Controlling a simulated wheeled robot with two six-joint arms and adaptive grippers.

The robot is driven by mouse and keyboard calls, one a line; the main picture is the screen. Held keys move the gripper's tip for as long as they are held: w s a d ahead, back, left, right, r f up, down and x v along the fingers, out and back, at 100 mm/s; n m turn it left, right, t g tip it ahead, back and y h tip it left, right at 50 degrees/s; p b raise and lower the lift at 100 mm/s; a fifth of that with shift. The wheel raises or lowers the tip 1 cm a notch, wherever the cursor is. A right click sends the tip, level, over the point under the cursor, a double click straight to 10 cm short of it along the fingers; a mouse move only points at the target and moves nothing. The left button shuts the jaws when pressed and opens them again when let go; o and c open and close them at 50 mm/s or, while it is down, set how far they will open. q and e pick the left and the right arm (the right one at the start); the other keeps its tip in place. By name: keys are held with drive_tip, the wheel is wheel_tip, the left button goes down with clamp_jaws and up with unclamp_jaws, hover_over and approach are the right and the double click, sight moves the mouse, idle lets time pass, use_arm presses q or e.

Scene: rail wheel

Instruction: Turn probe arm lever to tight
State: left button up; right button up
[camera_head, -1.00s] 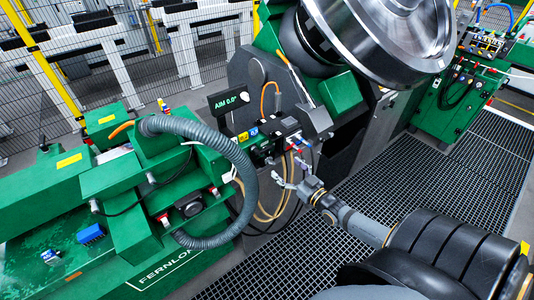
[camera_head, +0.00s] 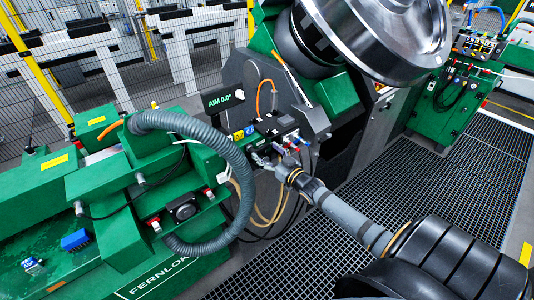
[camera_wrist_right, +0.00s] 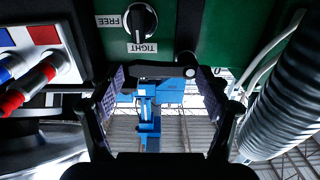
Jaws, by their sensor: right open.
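In the right wrist view a black round knob (camera_wrist_right: 141,20) with a white mark sits on the green panel, with a FREE label (camera_wrist_right: 107,20) beside it and a TIGHT label (camera_wrist_right: 141,47) below it. I cannot tell exactly where its mark points. My right gripper (camera_wrist_right: 160,95) is open, its two padded fingers spread below the knob. A dark bar with a rounded end (camera_wrist_right: 165,72) shows across the gap between the fingers; I cannot tell whether they touch it. In the head view the right gripper (camera_head: 262,160) is at the green machine's small control block (camera_head: 264,133). My left gripper is not in view.
A thick grey hose (camera_head: 235,165) loops left of the gripper. Red and blue fittings (camera_wrist_right: 30,80) lie close on the left in the wrist view. The large steel wheel (camera_head: 390,40) is above. Open grating floor (camera_head: 440,190) lies to the right.

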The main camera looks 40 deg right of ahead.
drive_tip(key=shift+s+r, duration=0.25)
drive_tip(key=c, duration=1)
drive_tip(key=shift+r, duration=0.1)
clamp_jaws()
